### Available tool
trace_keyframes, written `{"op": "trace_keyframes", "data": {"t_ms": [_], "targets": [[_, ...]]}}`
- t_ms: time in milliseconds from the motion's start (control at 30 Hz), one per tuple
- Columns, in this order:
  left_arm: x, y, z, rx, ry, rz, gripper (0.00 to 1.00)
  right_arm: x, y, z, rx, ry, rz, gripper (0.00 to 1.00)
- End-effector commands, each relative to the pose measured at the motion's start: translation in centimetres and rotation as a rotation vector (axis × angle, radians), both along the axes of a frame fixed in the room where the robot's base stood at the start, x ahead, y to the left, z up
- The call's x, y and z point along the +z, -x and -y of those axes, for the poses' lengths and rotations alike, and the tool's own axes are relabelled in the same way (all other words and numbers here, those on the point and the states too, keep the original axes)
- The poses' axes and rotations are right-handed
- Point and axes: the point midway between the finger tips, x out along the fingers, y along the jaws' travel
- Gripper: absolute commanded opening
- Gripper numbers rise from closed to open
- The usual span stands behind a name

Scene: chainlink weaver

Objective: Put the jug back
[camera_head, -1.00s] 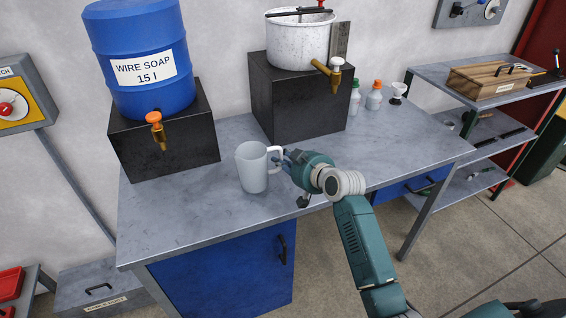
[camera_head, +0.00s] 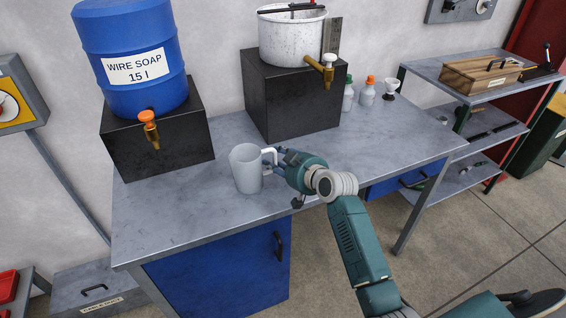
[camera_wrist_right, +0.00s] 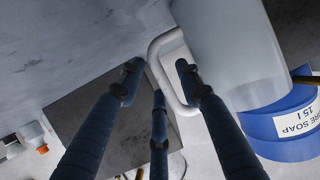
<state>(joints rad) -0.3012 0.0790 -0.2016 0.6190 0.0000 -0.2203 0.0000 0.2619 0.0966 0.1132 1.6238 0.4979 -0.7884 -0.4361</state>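The jug (camera_head: 246,170) is pale, translucent grey-white and stands upright on the grey workbench (camera_head: 180,212), near its front edge. Its handle (camera_head: 271,157) points right, towards my right gripper (camera_head: 279,161). In the right wrist view, the jug (camera_wrist_right: 230,45) fills the upper right. The right gripper's fingers (camera_wrist_right: 158,73) are spread, with the white handle (camera_wrist_right: 154,57) between them. One finger shows inside the handle's loop and another outside it. A gap shows between fingers and handle. My left gripper is in neither view.
A blue soap barrel (camera_head: 125,35) with an orange tap (camera_head: 147,117) sits on a black block (camera_head: 190,150). A white speckled pot (camera_head: 290,40) with a tap stands on another black block (camera_head: 290,105). Small bottles (camera_head: 367,93) stand behind, right. The bench's front left is clear.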

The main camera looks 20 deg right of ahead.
Motion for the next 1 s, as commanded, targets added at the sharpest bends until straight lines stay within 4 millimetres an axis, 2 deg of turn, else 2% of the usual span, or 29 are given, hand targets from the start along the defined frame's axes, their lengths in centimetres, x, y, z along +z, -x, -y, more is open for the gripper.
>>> {"op": "trace_keyframes", "data": {"t_ms": [167, 400, 600, 767, 1000], "targets": [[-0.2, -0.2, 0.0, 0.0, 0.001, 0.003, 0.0, 0.9, 2.2, 0.6, -0.001, 0.002, 0.002, 0.35], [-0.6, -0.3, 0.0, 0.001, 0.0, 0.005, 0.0, 2.9, 6.9, 1.6, 0.001, 0.004, 0.003, 0.35], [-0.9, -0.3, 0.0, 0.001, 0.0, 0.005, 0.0, 4.2, 9.8, 2.2, 0.0, 0.002, 0.002, 0.35], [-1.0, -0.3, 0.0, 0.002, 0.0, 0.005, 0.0, 4.7, 10.7, 2.3, 0.001, 0.001, 0.002, 0.35], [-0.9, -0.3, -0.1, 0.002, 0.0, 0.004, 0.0, 4.8, 10.8, 2.3, 0.0, 0.0, 0.002, 0.35]]}}
